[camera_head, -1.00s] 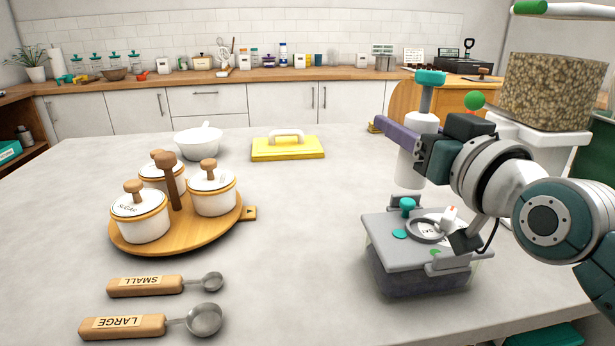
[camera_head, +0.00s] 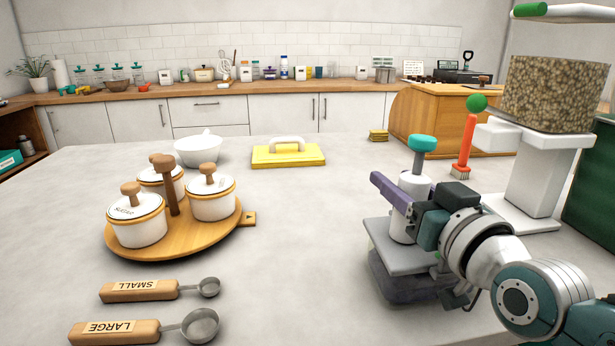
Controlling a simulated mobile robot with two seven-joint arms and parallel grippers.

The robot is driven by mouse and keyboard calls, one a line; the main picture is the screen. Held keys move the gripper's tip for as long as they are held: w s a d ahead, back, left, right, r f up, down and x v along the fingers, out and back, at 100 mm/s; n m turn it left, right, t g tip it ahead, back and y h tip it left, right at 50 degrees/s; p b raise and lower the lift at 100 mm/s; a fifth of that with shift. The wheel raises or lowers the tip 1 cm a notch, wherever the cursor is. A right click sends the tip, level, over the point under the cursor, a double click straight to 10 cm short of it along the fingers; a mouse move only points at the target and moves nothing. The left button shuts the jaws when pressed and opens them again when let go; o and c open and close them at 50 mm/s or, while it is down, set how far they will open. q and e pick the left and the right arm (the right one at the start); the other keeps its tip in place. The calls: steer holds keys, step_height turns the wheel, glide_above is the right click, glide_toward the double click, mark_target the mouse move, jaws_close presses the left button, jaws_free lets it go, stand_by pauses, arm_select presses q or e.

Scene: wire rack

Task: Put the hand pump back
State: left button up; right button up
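The hand pump (camera_head: 403,229) is white with a teal handle on top. It stands nearly upright in my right gripper (camera_head: 399,190), whose purple finger lies across its upper body. The other finger is hidden. The pump's lower end is over the grey lid (camera_head: 390,259) of a low box (camera_head: 398,289). I cannot tell whether it touches the lid. The gripper and arm hide most of the lid's fittings. My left gripper is not in view.
A round wooden tray (camera_head: 190,247) with white lidded pots stands left. Two measuring spoons (camera_head: 138,290) lie in front of it. A yellow float (camera_head: 288,160), a white bowl (camera_head: 199,152) and a red brush (camera_head: 467,145) stand farther back. The counter's middle is clear.

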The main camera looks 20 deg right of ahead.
steer(key=o, duration=0.4)
